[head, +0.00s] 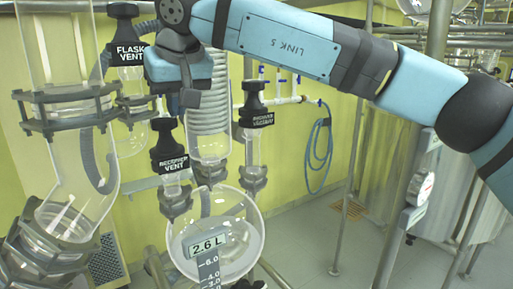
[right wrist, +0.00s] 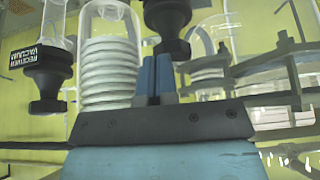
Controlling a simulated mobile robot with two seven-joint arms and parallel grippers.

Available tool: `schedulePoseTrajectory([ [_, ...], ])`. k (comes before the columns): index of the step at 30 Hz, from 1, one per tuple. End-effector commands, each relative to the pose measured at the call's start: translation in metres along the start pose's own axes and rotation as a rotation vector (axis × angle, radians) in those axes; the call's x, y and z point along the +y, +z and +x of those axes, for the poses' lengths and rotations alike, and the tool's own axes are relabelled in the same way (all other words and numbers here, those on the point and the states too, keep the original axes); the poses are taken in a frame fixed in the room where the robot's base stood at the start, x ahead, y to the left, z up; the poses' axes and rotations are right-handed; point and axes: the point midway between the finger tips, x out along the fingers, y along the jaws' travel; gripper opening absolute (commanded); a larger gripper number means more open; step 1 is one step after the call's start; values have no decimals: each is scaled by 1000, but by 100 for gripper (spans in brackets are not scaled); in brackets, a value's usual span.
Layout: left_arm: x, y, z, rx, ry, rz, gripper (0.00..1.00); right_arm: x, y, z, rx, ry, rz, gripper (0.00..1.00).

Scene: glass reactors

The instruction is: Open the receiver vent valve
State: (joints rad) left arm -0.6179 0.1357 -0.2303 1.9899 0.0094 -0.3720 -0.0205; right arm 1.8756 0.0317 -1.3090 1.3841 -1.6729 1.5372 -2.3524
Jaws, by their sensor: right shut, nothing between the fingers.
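The receiver vent valve (head: 169,155) is a black handle labelled RECEIVER VENT, upright on a glass neck above the round receiver flask (head: 235,235). My right gripper (head: 175,108) points down just above its cap, with the blue fingers shut and empty. In the right wrist view, which looks upside down, the shut fingertips (right wrist: 156,62) are close to the cap of a black handle (right wrist: 168,20), apparently the same valve. I cannot tell whether they touch it. My left gripper is not in view.
The receiver vacuum valve (head: 256,118) stands to the right, and the flask vent valve (head: 126,52) to the upper left. A coiled glass condenser (head: 209,100) is close behind my gripper. A large clamped glass vessel (head: 65,170) fills the left side.

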Motion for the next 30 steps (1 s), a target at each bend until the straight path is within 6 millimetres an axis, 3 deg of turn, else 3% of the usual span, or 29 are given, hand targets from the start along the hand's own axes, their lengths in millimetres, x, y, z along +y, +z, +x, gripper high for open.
schedulePoseTrajectory([
  [1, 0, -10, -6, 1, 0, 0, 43, 0, -6, -11, 1, 0, 0, 0],
  [7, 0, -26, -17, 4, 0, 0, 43, 0, -17, -31, 1, 0, -1, 0],
  [20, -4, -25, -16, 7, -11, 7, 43, 0, -17, -32, 1, 0, -1, 0],
  [23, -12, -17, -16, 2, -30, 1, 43, -17, -7, -14, -13, -123, 48, 0],
  [27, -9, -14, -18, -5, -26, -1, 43, -58, 14, 11, -62, -431, 202, 0],
  [30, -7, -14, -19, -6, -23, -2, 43, -86, 30, 16, -121, -676, 356, 0],
])
